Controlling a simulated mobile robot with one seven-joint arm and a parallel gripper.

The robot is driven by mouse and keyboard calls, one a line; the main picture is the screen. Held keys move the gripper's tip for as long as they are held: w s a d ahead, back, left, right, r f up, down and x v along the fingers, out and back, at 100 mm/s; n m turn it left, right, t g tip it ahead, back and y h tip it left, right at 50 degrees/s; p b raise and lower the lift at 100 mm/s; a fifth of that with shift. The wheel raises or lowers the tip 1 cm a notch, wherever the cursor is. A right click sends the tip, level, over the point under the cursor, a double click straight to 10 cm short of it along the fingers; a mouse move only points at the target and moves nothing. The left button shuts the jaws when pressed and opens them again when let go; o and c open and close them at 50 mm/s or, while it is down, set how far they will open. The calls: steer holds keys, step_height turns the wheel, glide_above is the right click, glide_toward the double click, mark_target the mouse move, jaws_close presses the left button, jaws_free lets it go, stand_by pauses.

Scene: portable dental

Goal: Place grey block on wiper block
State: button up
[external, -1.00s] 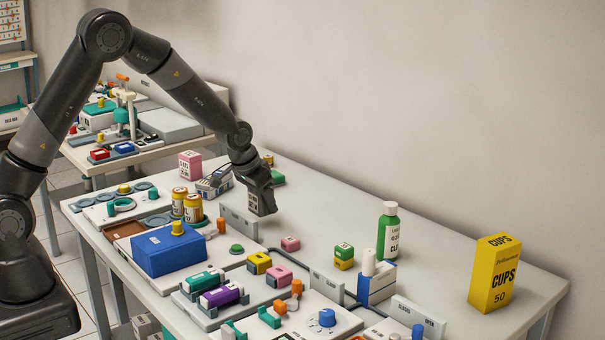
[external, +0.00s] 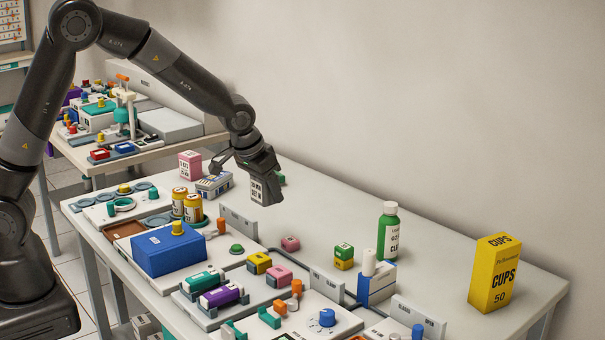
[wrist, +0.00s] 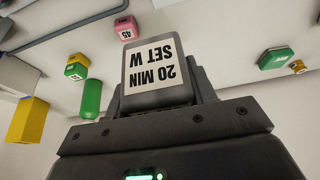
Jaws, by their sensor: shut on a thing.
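My gripper (external: 264,188) is shut on the grey block (wrist: 155,72), whose white label reads "20 MIN SET W" upside down in the wrist view. In the external view the held grey block (external: 257,191) hangs above the far part of the white table, apart from the surface. No block is readably marked as the wiper block. A blue and white block with a white roll (external: 376,278) stands right of the middle; a grey-blue box (external: 214,186) stands left of my gripper. I cannot tell which is the wiper block.
A pink block (external: 290,243), a green-and-yellow stack (external: 344,257), a green bottle (external: 388,232) and a yellow cups box (external: 493,274) stand to the right. A large blue box (external: 168,250) is at the near left. The table's back right is clear.

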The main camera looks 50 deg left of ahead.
steer(key=w+a+r+n+y, duration=0.2)
steer(key=w+a+r+n, duration=0.15)
steer(key=w+a, duration=1.5)
steer(key=shift+n, duration=0.55)
steer(key=w+a+f, duration=0.1)
steer(key=a+f, duration=0.1)
steer(key=a, duration=0.1)
steer(key=w+a+f, duration=0.2)
steer(key=a, duration=0.1)
steer(key=w+a+f, duration=0.1)
steer(key=a+f, duration=0.2)
steer(key=a, duration=0.1)
steer(key=shift+w, duration=0.15)
steer(key=shift+w+a+f, duration=0.15)
steer(key=shift+a+f, duration=0.15)
steer(key=shift+a, duration=0.05)
steer(key=shift+f, duration=1.85)
steer(key=shift+f, duration=0.2)
steer(key=o, duration=1)
